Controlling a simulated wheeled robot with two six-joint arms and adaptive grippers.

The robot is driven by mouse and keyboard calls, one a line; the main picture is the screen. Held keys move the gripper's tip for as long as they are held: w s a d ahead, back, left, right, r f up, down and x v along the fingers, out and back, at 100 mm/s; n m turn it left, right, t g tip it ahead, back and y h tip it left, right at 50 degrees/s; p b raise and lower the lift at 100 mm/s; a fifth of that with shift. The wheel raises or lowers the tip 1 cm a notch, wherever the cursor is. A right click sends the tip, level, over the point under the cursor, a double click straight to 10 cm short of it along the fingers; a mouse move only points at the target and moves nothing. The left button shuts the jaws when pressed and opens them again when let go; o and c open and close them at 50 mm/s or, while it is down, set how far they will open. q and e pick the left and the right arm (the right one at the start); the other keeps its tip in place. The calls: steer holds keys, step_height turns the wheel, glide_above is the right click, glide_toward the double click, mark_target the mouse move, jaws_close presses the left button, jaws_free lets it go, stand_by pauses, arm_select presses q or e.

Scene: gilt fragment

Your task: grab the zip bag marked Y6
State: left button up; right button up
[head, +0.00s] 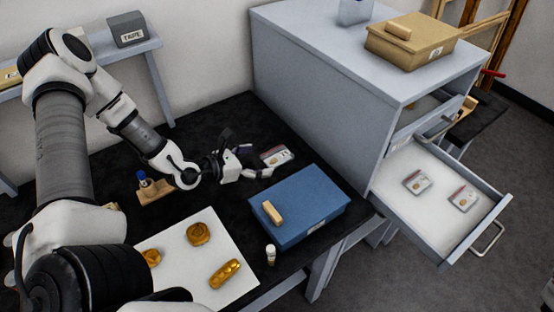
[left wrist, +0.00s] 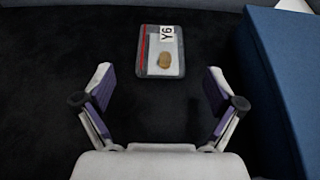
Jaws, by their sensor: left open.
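The zip bag marked Y6 (left wrist: 161,51) lies flat on the black table top, with a red strip along one edge, a white label and a small brownish fragment inside. In the head view the bag (head: 277,155) lies behind the blue box, near the grey cabinet. My left gripper (left wrist: 160,92) is open and empty, its purple-padded fingers apart on either side of the line to the bag, short of it. In the head view the left gripper (head: 258,162) is just beside the bag. My right gripper is not in view.
A blue box (head: 325,208) with a tan block on it stands close to the gripper's right. A white sheet (head: 170,243) holds gold pieces. The cabinet's open drawer (head: 420,215) holds two similar bags. A small bottle (head: 270,254) stands in front of the box.

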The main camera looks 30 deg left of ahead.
mark_target(270, 158)
arm_select(q)
steer(key=x, duration=0.3)
steer(key=shift+s+f, duration=0.15)
steer(key=shift+f, duration=0.1)
steer(key=shift+w+d, duration=0.2)
steer(key=shift+w, duration=0.2)
steer(key=shift+s, duration=0.1)
steer(key=shift+c, duration=0.4)
steer(key=c, duration=1)
steer(key=shift+o, duration=0.2)
steer(key=shift+r, duration=0.1)
